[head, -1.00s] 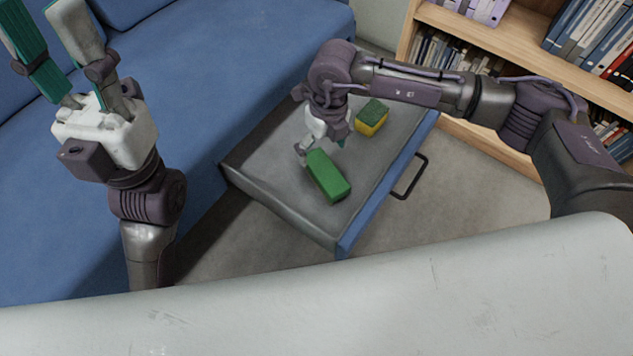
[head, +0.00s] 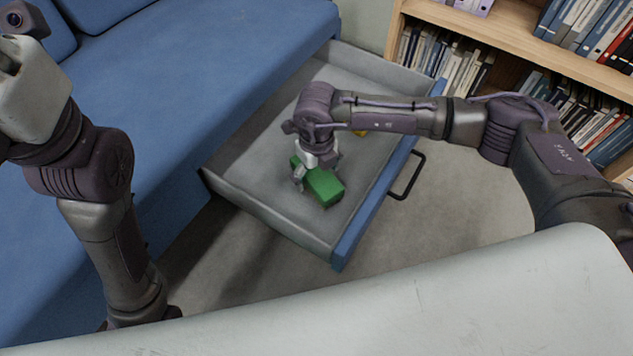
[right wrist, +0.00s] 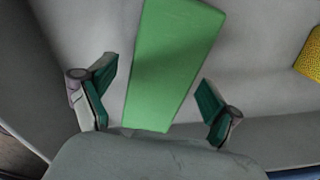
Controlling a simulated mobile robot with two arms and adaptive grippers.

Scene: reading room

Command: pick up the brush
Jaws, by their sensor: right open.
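The brush is a green, block-shaped thing (head: 325,188) lying flat in the open drawer (head: 270,218). No bristles show. My right gripper (head: 316,172) is low over it, pointing down, and hides its far end in the head view. In the right wrist view the brush (right wrist: 170,65) lies between the two spread, green-padded fingers (right wrist: 155,75), with a gap on each side. The right gripper is open and holds nothing. My left gripper's pale palm (head: 32,92) is at the upper left edge; its fingertips are out of frame.
A yellow sponge-like block (right wrist: 311,58) lies in the drawer to the right, mostly hidden behind my right arm in the head view. The drawer's blue front (head: 375,205) has a dark handle (head: 408,178). A blue sofa (head: 190,85) and bookshelf (head: 510,55) flank it.

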